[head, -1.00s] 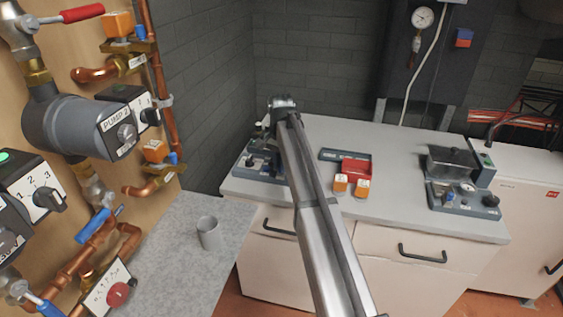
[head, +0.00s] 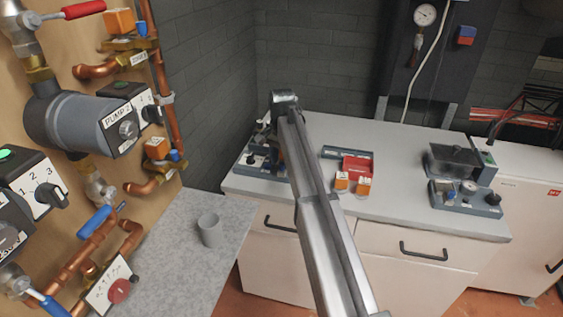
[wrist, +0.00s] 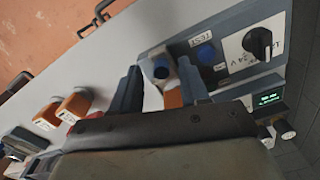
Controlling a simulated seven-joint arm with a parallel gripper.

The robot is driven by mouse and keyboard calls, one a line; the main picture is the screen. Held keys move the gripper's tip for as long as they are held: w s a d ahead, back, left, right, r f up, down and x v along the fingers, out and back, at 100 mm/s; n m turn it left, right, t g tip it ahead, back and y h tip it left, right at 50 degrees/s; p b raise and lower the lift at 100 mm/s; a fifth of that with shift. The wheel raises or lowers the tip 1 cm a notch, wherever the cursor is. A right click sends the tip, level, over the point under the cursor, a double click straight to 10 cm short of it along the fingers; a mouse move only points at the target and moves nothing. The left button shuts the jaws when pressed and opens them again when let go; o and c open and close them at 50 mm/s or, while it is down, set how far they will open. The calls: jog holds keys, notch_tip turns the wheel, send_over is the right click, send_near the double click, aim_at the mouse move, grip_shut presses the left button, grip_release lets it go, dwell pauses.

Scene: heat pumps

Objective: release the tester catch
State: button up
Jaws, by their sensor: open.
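The tester (wrist: 235,55) is a grey-blue unit with a TEST label, a blue button, a black 24 V knob and a small green display. In the head view the tester (head: 256,160) stands at the bench's left end, partly behind my arm. My gripper (wrist: 160,75) is open at the tester's edge in the wrist view. In the head view my arm mostly hides the gripper.
Two orange-and-white blocks (head: 352,184) stand on the bench (head: 400,205) by a red tray (head: 357,167). Another unit (head: 465,198) with a dark box is at the right. A grey cup (head: 210,230) stands on the left counter, below the pump panel.

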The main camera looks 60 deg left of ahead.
aim_at(282, 164)
notch_tip(282, 164, up, 13)
dwell(0.4)
jog(key=shift+d+f, duration=0.1)
jog(key=shift+f, duration=0.05)
dwell(0.4)
